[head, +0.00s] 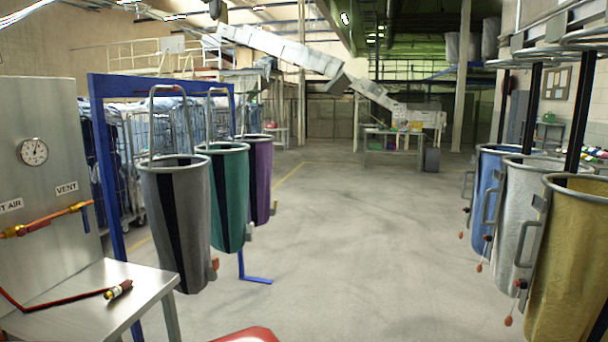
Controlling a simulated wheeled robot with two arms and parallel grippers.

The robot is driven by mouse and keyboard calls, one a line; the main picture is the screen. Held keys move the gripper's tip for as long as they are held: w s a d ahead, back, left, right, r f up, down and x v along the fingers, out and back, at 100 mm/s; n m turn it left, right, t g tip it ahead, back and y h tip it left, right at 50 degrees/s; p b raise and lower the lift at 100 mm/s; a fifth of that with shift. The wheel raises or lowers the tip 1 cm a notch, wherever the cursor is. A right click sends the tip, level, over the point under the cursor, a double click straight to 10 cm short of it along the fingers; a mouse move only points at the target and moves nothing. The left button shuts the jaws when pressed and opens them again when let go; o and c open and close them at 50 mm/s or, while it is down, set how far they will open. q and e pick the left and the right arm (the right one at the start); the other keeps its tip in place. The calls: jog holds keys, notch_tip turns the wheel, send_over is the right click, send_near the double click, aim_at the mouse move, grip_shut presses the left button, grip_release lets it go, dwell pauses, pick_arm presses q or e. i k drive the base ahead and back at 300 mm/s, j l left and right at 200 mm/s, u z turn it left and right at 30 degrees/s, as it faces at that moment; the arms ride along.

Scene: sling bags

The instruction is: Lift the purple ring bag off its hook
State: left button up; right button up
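The purple ring bag (260,180) hangs on the left side of the aisle, the farthest of three ring bags on a blue frame (163,78). The teal bag (229,200) and the grey bag (180,222) hang nearer and partly cover it. Its ring top shows, but its hook is hidden or too small to make out. Neither of my grippers is in view.
A steel table (85,295) with a hose end and a gauge panel (40,200) stand at the near left. Blue, white and yellow bags (570,265) hang at the right. A red object (247,335) shows at the bottom edge. The middle floor (350,240) is clear.

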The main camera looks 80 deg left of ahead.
aim_at(260, 153)
jog(key=j+u, duration=0.2)
jog(key=u, duration=0.25)
jog(key=i+j+u, duration=0.1)
jog(key=u, duration=0.3)
jog(key=i+j+u, duration=0.1)
jog(key=j+u, duration=0.2)
jog(key=u, duration=0.15)
jog(key=i+j+u, duration=0.1)
jog(key=u, duration=0.3)
jog(key=i+j+u, duration=0.15)
jog(key=u, duration=0.3)
jog(key=i+u, duration=0.15)
jog(key=u, duration=0.25)
jog(key=i+u, duration=0.2)
jog(key=i, duration=0.3)
jog(key=i+l+u, duration=0.2)
jog(key=i, duration=0.3)
jog(key=i+u, duration=0.2)
jog(key=i, duration=0.3)
jog(key=i+l+u, duration=0.25)
jog(key=i, duration=0.25)
jog(key=i+l+z, duration=0.1)
jog(key=i, duration=0.25)
jog(key=i+l, duration=0.25)
jog(key=i, duration=0.15)
jog(key=z, duration=0.05)
